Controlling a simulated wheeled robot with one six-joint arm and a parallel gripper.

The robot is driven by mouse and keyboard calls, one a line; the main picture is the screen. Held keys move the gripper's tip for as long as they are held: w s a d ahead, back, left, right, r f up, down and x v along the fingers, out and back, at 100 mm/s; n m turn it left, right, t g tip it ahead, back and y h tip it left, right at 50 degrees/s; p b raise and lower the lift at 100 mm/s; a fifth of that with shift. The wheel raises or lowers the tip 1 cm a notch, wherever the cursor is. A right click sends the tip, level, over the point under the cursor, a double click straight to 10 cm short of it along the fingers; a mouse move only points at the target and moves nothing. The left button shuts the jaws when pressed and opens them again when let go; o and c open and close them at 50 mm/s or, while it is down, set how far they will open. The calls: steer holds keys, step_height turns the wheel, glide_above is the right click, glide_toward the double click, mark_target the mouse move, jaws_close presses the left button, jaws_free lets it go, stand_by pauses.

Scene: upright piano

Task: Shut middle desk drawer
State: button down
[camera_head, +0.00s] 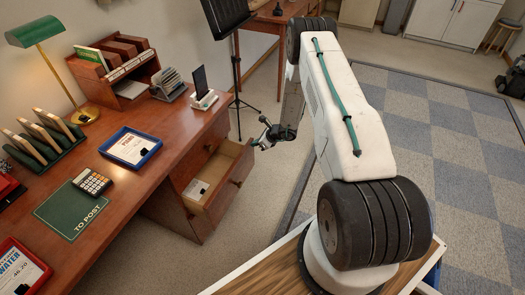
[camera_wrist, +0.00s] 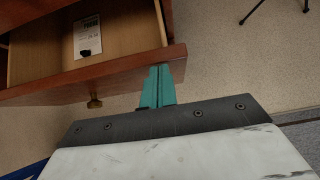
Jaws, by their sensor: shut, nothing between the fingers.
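The middle desk drawer (camera_head: 222,171) is pulled out from the wooden desk's pedestal, below a closed top drawer. It also shows in the wrist view (camera_wrist: 120,72), with a round knob (camera_wrist: 94,101) on its front. A white paper with a small dark item lies inside. My gripper (camera_head: 257,143) is shut and empty, near the far end of the drawer front. In the wrist view its teal fingers (camera_wrist: 160,82) overlap the right end of the drawer front. I cannot tell whether they touch it.
The desk top (camera_head: 120,195) holds a green lamp (camera_head: 35,32), a blue tray (camera_head: 131,147), a calculator (camera_head: 92,181) and a phone stand (camera_head: 203,99). A black music stand (camera_head: 236,70) stands behind my gripper. Carpet in front of the drawer is clear.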

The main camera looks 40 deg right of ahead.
steer(key=w+a, duration=0.4)
steer(key=w, duration=0.3)
steer(key=shift+a, duration=0.15)
